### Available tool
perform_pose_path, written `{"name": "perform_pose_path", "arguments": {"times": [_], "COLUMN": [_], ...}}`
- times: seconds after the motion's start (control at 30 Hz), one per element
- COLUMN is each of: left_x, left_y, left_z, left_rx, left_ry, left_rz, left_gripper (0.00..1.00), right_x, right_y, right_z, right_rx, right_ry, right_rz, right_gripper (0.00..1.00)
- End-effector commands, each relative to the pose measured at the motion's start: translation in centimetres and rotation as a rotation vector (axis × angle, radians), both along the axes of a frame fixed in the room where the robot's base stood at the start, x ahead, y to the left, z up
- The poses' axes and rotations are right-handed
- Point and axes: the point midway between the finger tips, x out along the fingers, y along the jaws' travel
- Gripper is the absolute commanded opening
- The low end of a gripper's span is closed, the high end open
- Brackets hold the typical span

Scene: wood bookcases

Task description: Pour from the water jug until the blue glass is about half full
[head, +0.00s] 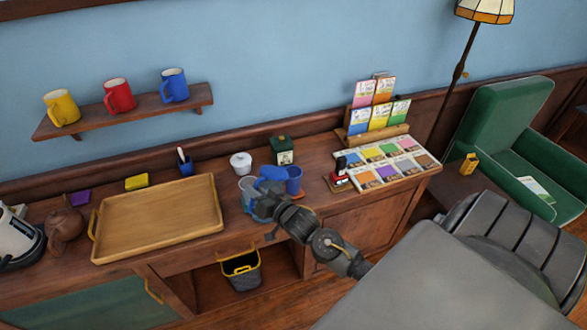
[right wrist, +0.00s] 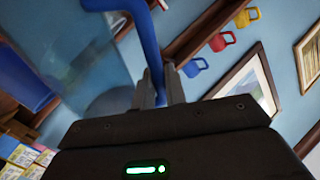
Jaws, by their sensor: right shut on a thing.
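The water jug (head: 246,184) is clear pale blue with a blue lid and handle. My right gripper (head: 262,203) is shut on its blue handle, which shows between the fingers (right wrist: 158,90) in the right wrist view. The jug's clear wall (right wrist: 70,45) fills the upper left there. The blue glass (head: 294,181) stands on the wooden cabinet top just right of the jug in the head view. The jug and my gripper partly hide the space between them. I cannot see the water level in the glass or any stream. My left gripper is not in view.
A white lidded pot (head: 241,163) and a dark green tin (head: 282,150) stand behind the jug. A wooden tray (head: 158,222) lies to the left. A red-and-black stamp (head: 340,172) and a rack of seed packets (head: 378,128) are to the right.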

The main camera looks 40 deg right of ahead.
Motion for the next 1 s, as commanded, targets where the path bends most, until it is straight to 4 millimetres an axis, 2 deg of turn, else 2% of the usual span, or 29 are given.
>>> {"name": "perform_pose_path", "arguments": {"times": [0.03, 0.5, 1.0], "left_x": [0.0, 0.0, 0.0], "left_y": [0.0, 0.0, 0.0], "left_z": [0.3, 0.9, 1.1], "left_rx": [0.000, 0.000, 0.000], "left_ry": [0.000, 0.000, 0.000], "left_rz": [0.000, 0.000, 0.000], "left_gripper": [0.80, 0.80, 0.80], "right_x": [0.2, 0.9, 1.1], "right_y": [-0.4, -3.1, -3.6], "right_z": [0.5, 1.3, 1.6], "right_rx": [0.020, 0.248, 0.316], "right_ry": [0.001, 0.065, 0.083], "right_rz": [-0.001, 0.001, 0.000], "right_gripper": [0.00, 0.00, 0.00]}}
